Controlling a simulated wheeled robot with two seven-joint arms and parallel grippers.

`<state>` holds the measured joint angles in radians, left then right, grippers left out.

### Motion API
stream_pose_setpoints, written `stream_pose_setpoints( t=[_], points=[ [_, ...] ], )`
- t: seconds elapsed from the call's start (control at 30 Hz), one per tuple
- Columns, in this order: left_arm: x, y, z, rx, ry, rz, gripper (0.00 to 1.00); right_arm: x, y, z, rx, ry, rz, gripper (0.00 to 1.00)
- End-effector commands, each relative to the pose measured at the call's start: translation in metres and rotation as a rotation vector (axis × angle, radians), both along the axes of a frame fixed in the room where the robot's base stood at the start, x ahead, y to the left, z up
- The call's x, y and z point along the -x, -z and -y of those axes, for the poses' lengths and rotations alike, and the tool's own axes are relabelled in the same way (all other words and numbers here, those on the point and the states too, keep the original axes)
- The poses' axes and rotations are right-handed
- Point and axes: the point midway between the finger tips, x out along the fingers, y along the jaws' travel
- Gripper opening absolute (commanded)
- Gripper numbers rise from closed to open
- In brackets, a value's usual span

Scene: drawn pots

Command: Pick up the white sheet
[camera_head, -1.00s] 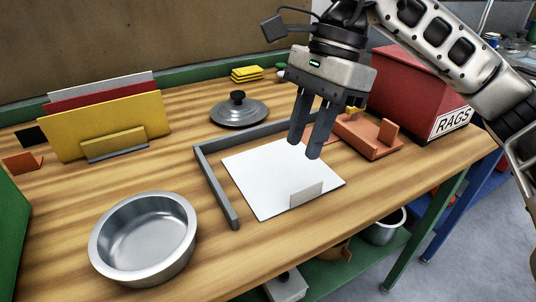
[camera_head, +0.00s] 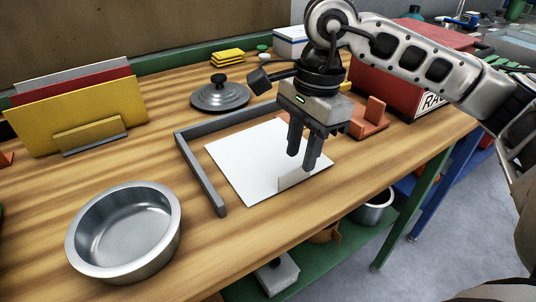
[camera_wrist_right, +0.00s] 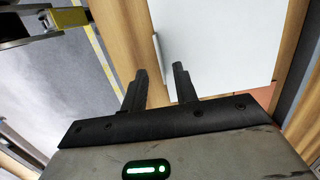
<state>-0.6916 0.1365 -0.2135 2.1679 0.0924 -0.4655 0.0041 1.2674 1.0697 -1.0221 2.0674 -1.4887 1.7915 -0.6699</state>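The white sheet (camera_head: 245,158) lies flat on the wooden table, partly inside a grey L-shaped frame. A small upright tab (camera_head: 294,178) stands near its front edge. My right gripper (camera_head: 301,161) hangs above the sheet's right part, fingers pointing down and apart, close to the tab. In the right wrist view the fingers (camera_wrist_right: 160,69) are open, with the sheet (camera_wrist_right: 215,40) beyond them. The tab (camera_wrist_right: 157,56) shows there as a thin pale strip in line with the gap. I cannot tell how far the fingertips are from it. My left gripper is not in view.
The grey frame (camera_head: 203,178) borders the sheet's left and back. A metal pot (camera_head: 124,232) stands front left and its lid (camera_head: 219,95) behind. Coloured panels (camera_head: 82,105) stand back left. An orange holder (camera_head: 368,120) and red box (camera_head: 400,88) are to the right.

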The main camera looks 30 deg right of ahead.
Motion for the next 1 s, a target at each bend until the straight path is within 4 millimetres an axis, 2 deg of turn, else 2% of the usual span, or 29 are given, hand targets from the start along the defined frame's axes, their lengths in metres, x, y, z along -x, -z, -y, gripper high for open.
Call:
stream_pose_setpoints(
  t=[0.23,0.53,0.57,0.6,0.67,1.0],
  points=[
    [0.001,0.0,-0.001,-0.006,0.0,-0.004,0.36,0.0,0.035,-0.009,-0.001,0.0,-0.004,0.29],
    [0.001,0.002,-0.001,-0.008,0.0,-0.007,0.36,0.0,0.042,-0.01,-0.001,0.0,-0.001,0.29],
    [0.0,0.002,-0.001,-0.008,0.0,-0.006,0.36,0.0,0.042,-0.01,-0.001,0.0,-0.001,0.26],
    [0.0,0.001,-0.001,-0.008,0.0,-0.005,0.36,0.0,0.042,-0.01,-0.001,0.0,-0.001,0.15],
    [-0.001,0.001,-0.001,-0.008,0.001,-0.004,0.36,0.0,0.042,-0.01,-0.001,0.0,-0.001,0.0],
    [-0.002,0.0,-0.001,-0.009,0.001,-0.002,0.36,0.0,0.041,-0.01,-0.001,0.0,0.0,0.0]
  ],
)
